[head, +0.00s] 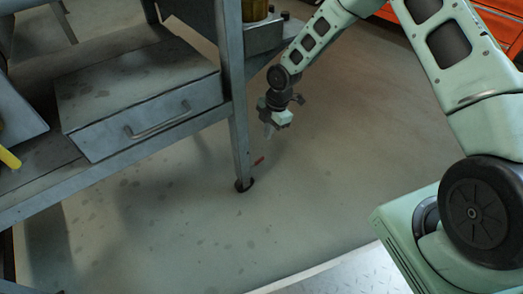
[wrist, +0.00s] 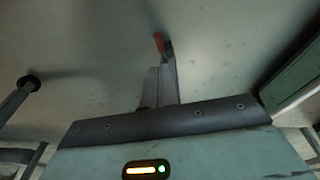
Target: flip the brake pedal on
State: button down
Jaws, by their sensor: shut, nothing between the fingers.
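A small red bar (head: 258,160), apparently the brake pedal, shows low beside the dark foot (head: 243,184) of the grey workbench leg (head: 240,130). My gripper (head: 268,131) points down to the right of this leg, above the red bar in the picture. A gap shows between them. The gripper is shut and empty. In the wrist view its grey fingers (wrist: 160,85) stand out past the dark bolted bar. A red-orange piece (wrist: 158,42) shows by the fingertips there; I cannot tell whether it is the pedal.
The workbench's drawer box (head: 140,95) and lower rail are left of the leg. A yellow container (head: 254,9) is at the top. An orange cabinet (head: 400,12) stands at the back right. The concrete floor (head: 320,170) right of the leg is clear.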

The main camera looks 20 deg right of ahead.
aim_at(263, 158)
jog(key=shift+f, duration=0.1)
jog(key=f+b, duration=0.2)
jog(key=f, duration=0.1)
jog(key=a+f+b, duration=0.1)
jog(key=f+b, duration=0.1)
jog(key=f, duration=0.1)
jog(key=a+f+b, duration=0.1)
jog(key=f+b, duration=0.1)
jog(key=f, duration=0.1)
jog(key=shift+f+b, duration=0.35)
jog(key=shift+f, duration=0.05)
jog(key=shift+d+r+p, duration=0.1)
jog(key=shift+d+p, duration=0.05)
jog(key=shift+p, duration=0.3)
jog(key=shift+w+d+f+y+p, duration=0.15)
jog(key=shift+f+y+p, duration=0.15)
jog(key=shift+y+p, duration=0.25)
jog(key=shift+d+f+g+y+p, duration=0.4)
jog(key=shift+f+y+p, duration=0.15)
jog(key=shift+y, duration=0.2)
jog(key=shift+w+d+f, duration=0.1)
jog(key=shift+d+f, duration=0.1)
jog(key=shift+f, duration=0.3)
jog(key=shift+w+d+f, duration=0.1)
jog(key=shift+d+f, duration=0.05)
jog(key=shift+f, duration=0.35)
